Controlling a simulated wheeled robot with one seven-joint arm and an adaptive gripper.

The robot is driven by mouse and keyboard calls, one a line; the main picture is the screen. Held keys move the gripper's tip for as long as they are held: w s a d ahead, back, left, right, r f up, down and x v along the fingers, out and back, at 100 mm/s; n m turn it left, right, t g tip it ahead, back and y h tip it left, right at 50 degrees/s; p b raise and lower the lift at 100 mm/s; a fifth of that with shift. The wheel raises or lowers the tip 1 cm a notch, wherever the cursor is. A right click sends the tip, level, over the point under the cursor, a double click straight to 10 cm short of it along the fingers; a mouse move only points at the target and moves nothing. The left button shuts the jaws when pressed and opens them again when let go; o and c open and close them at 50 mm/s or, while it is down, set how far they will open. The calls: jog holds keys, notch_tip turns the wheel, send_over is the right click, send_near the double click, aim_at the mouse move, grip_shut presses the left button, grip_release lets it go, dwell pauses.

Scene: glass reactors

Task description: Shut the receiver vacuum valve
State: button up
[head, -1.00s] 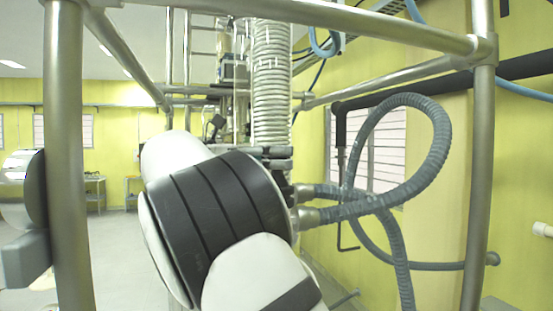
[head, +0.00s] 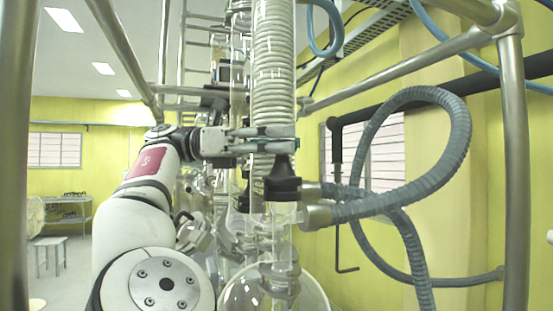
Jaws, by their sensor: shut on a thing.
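My gripper (head: 284,138) reaches in from the left, in front of the coiled glass column. Its fingers are closed at the top of a black fitting (head: 283,187), which I take to be the receiver vacuum valve. The fitting has a narrow black neck and a wide collar, and it sits just under the fingertips. The exact grip on the handle is hidden by the fingers, and I cannot read how far the valve is turned. Below the fitting are clear glass tubing and a round glass flask (head: 255,295).
The coiled glass column (head: 273,70) rises behind my gripper. Grey ribbed hoses (head: 440,120) loop to the right from metal connectors beside the fitting. Steel frame posts (head: 515,170) and rails enclose the glassware. A yellow wall stands close on the right.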

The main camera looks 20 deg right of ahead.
jog(key=shift+s+f+m+g+y+b, duration=0.1)
jog(key=shift+m+g+y+b, duration=0.4)
jog(key=shift+g+b, duration=0.45)
jog(key=o, duration=1.2)
jog(key=shift+d, duration=0.15)
jog(key=shift+t, duration=0.35)
jog(key=shift+r+n+t+h+p, duration=0.2)
jog(key=shift+n+t+h+p, duration=0.25)
jog(key=shift+p, duration=0.55)
jog(key=n+t+h+p, duration=0.1)
jog(key=t+p, duration=0.1)
jog(key=p, duration=0.2)
jog(key=shift+n, duration=0.35)
jog(key=shift+n+t+h+p, duration=0.85)
jog(key=shift+n+t+p, duration=0.45)
jog(key=shift+t+p, duration=0.85)
jog(key=shift+f+n+t, duration=0.15)
jog(key=shift+n+t, duration=0.85)
jog(key=shift+t, duration=0.6)
jog(key=shift+n+t, duration=0.3)
jog(key=shift+t, duration=0.2)
